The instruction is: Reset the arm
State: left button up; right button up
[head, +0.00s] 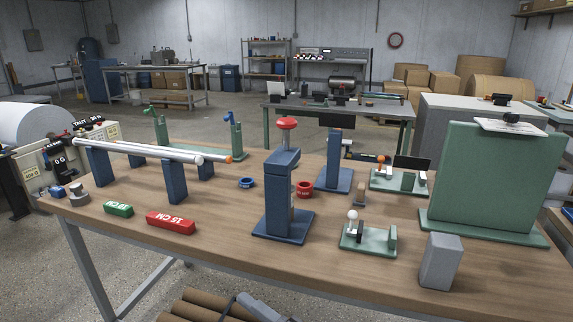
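Neither of my grippers can be made out in the head view. A grey and black part at the bottom edge, below the table front, cannot be identified clearly. The wooden table (225,235) fills the foreground. On it stands a blue press-like stand (282,195) with a red knob (287,123) on top. A red block marked 35 CM (171,223) and a green block (118,209) lie near the front left edge. White rods (140,150) rest across blue supports at the left.
A large green board (490,180) stands at the right, with a grey block (441,262) near the front edge. A small green fixture (368,240) sits between board and press. Brown tubes (195,307) lie below the table. The table's front middle is clear.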

jog(key=s+d+f+m+h+b, duration=0.1)
jog(key=s+d+f+m+h, duration=0.4)
jog(key=d+f+m+h, duration=0.2)
jog(key=s+d+f+m+h+b, duration=0.2)
jog(key=s+d+f+m+h, duration=0.4)
jog(key=d+f+m, duration=0.6)
jog(key=d+m, duration=0.1)
jog(key=m, duration=0.3)
jog(key=shift+s+d+g+h, duration=0.15)
jog(key=shift+d+g+h, duration=0.15)
jog(key=shift+h, duration=0.1)
jog(key=shift+a, duration=0.1)
